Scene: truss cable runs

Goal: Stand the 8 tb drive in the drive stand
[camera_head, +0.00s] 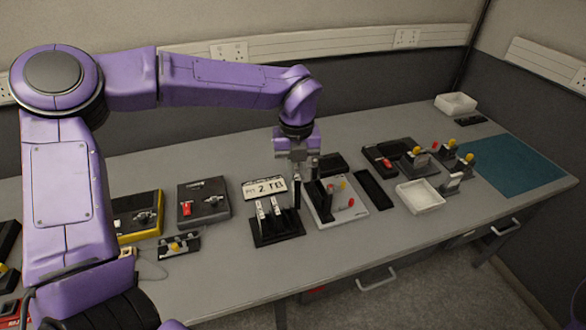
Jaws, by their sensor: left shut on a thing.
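My left gripper (298,172) points down over the middle of the table and is shut on a dark, narrow, upright drive (297,194). Its label cannot be read from here, and the jaws hide its top. The black drive stand (283,238) is just below and left of the gripper. Two drives with pale edges (262,212) stand upright in it, towards its left and middle. I cannot tell whether the held drive touches the stand. A white plate reading "2 TB" (264,188) is behind the stand. My right gripper is not in view.
Right of the stand are a grey panel (348,212) with red and yellow parts, a black tray (374,190) and a white bin (419,197). Dark cases (205,190) are on the left. A teal mat (515,165) lies far right. The table front is clear.

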